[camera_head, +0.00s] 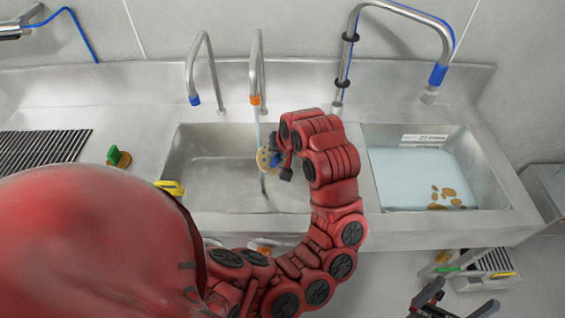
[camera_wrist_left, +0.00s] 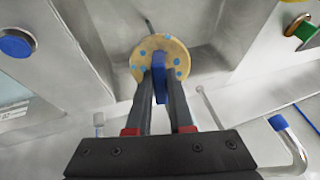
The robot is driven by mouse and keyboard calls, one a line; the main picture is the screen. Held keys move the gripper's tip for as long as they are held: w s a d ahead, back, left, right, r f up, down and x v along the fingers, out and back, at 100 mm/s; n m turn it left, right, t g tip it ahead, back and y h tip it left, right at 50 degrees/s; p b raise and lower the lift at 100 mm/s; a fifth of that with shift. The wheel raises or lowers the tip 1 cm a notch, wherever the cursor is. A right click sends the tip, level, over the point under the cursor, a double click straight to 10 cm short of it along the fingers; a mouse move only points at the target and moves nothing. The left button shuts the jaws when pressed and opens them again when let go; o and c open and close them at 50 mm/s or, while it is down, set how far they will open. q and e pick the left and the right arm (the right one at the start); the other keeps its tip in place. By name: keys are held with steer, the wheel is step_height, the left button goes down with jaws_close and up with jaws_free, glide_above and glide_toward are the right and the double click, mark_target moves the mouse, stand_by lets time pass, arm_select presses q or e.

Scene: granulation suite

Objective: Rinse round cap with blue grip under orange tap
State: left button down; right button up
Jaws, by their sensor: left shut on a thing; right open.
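The round cap (camera_head: 263,158) is a tan disc with a blue grip, held over the left sink basin. In the left wrist view the cap (camera_wrist_left: 147,50) shows several blue spots on its tan face. My left gripper (camera_wrist_left: 160,88) is shut on the cap's blue grip (camera_wrist_left: 159,65); in the head view my left gripper (camera_head: 279,158) is partly hidden by its arm. The orange tap (camera_head: 255,75), with an orange tip, stands behind the basin. A thin water stream (camera_head: 258,125) falls from it and meets the cap in the picture. My right gripper (camera_head: 455,300) is open and empty at the lower right.
A blue-tipped tap (camera_head: 192,75) stands left of the orange one, and a tall blue-tipped tap (camera_head: 438,65) at right. The right basin (camera_head: 490,185) holds pale liquid and brown patches. A green item (camera_head: 118,156) and a yellow item (camera_head: 170,187) sit by the left basin.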

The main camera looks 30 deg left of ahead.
arm_select(q)
steer(key=w+a+f+b, duration=0.1)
steer(key=w+a+b, duration=0.3)
steer(key=a, duration=0.5)
steer(key=shift+w+f+b, duration=0.3)
steer(key=shift+f+b, duration=0.1)
steer(key=shift+b, duration=0.55)
steer(key=shift+w, duration=0.15)
steer(key=shift+w+d, duration=0.3)
steer(key=shift+w, duration=0.1)
steer(key=shift+s+p, duration=0.1)
steer(key=shift+p, duration=0.25)
steer(key=shift+s+a+p, duration=0.3)
steer(key=shift+s+p, duration=0.1)
steer(key=shift+s, duration=0.05)
steer(key=shift+w, duration=0.1)
steer(key=shift+w+d, duration=0.3)
steer(key=shift+w, duration=0.15)
